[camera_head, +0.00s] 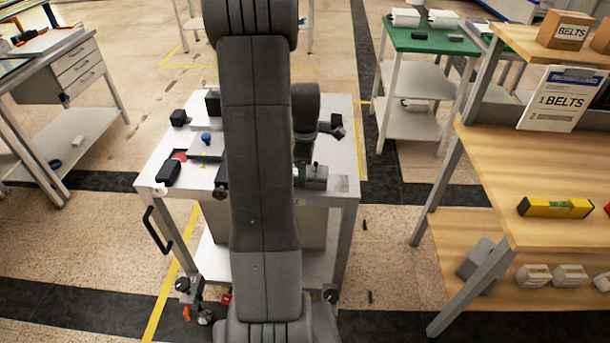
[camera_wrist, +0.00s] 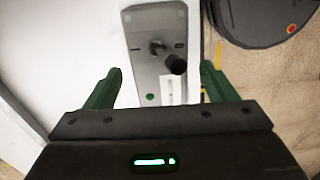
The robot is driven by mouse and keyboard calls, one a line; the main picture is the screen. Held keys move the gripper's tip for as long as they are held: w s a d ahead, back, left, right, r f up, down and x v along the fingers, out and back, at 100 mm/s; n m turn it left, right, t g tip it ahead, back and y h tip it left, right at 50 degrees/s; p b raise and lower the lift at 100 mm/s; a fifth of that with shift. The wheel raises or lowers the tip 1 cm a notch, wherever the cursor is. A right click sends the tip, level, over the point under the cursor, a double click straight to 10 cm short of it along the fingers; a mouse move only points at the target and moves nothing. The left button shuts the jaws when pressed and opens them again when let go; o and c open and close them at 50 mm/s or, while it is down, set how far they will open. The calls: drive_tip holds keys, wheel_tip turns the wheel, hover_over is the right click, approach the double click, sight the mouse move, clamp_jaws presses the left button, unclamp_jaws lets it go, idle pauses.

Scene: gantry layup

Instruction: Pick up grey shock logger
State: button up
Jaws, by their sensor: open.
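A flat grey device (camera_wrist: 146,68), which looks like the grey shock logger, lies on the white surface in the wrist view. It has a dark knob, a short black cylinder, a green dot and a white label. My gripper (camera_wrist: 161,68) is open, with its green fingers apart on either side of the device's near part. The fingers do not visibly touch it. The near end of the device is hidden behind the gripper body. In the head view my arm covers much of the white cart (camera_head: 347,158), and I cannot clearly tell the device there.
Black boxes, one of them a small black box (camera_head: 168,172), stand on the cart's left side near a blue-knobbed grey block (camera_head: 207,146). A wooden bench (camera_head: 500,165) with a yellow level (camera_head: 555,207) stands right. A green-topped table (camera_head: 420,38) is behind. Floor between cart and bench is mostly clear.

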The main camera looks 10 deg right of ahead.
wheel_tip(320, 180, down, 2)
drive_tip(key=shift+c, duration=0.2)
drive_tip(key=c, duration=1.1)
drive_tip(key=shift+r, duration=0.1)
